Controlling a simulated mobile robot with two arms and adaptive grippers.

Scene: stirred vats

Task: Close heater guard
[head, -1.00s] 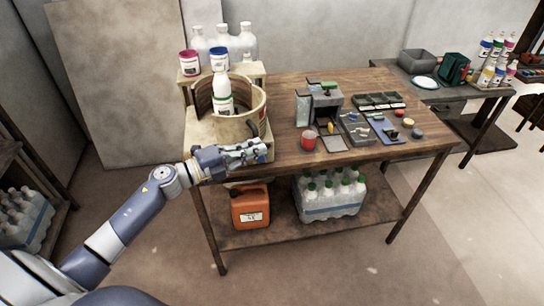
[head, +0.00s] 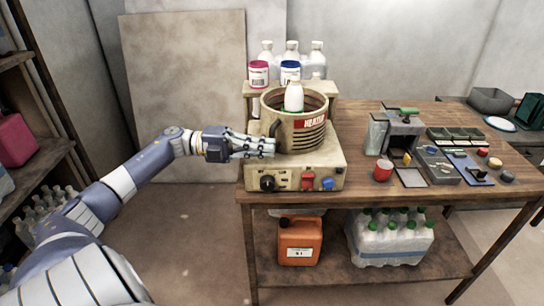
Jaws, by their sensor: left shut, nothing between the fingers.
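The heater (head: 320,172) is a cream box with knobs and switches on its front, standing at the left end of the wooden table. A round cream guard (head: 309,140) marked HEATER stands on it, with a dark handle-like part on its left. Whether the guard is fully closed cannot be told. A white bottle (head: 294,98) stands inside the guard and its top shows above the rim. My left gripper (head: 272,148) is shut and empty, with its fingertips at the guard's lower left side. I cannot tell whether they touch it. My right gripper is out of view.
A small shelf (head: 334,90) behind the heater holds two labelled jars and several clear bottles. A red cup (head: 383,170) and a grey device (head: 402,135) stand to the right. An orange canister (head: 300,242) and a bottle pack (head: 392,241) sit below.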

